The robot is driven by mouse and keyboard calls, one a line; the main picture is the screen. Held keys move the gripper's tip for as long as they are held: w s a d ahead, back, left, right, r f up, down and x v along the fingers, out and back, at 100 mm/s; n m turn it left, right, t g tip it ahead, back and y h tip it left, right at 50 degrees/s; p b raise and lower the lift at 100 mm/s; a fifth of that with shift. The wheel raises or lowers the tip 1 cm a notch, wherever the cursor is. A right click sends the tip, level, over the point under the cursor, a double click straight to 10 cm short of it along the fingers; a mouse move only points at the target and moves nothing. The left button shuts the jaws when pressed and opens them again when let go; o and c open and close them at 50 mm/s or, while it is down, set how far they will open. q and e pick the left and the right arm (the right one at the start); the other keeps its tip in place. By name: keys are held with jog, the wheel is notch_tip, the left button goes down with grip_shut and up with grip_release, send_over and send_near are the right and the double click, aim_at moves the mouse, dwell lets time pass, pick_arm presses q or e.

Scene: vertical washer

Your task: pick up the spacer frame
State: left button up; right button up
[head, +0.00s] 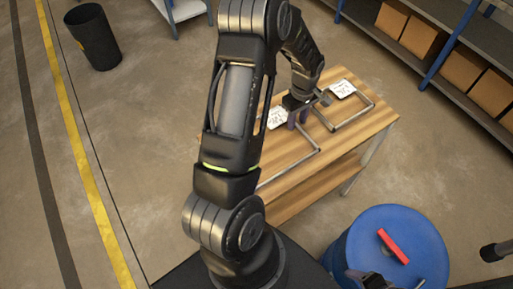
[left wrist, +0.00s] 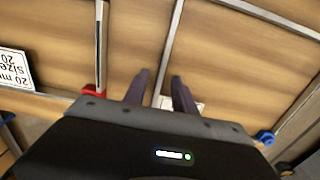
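Two thin grey rectangular spacer frames lie on the wooden table in the head view, the left frame (head: 300,160) and the right frame (head: 357,114). Each has a white label card near it, the left card (head: 278,118) and the right card (head: 343,88). My left gripper (head: 298,118) points down at the table between the cards. In the left wrist view its two dark fingers (left wrist: 159,88) are apart, and a grey frame bar (left wrist: 170,50) runs between them. I cannot tell whether they touch it. A dark part at the bottom edge may be my right gripper; its fingers are unclear.
The wooden table (head: 375,118) has a lower shelf. A blue drum (head: 425,240) with a red bar (head: 393,246) on top stands in front. Shelving with cardboard boxes (head: 422,37) is at the upper right, and a black bin (head: 92,37) at the upper left.

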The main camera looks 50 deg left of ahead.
dwell(0.6)
pick_arm(q)
grip_shut()
dwell(0.5)
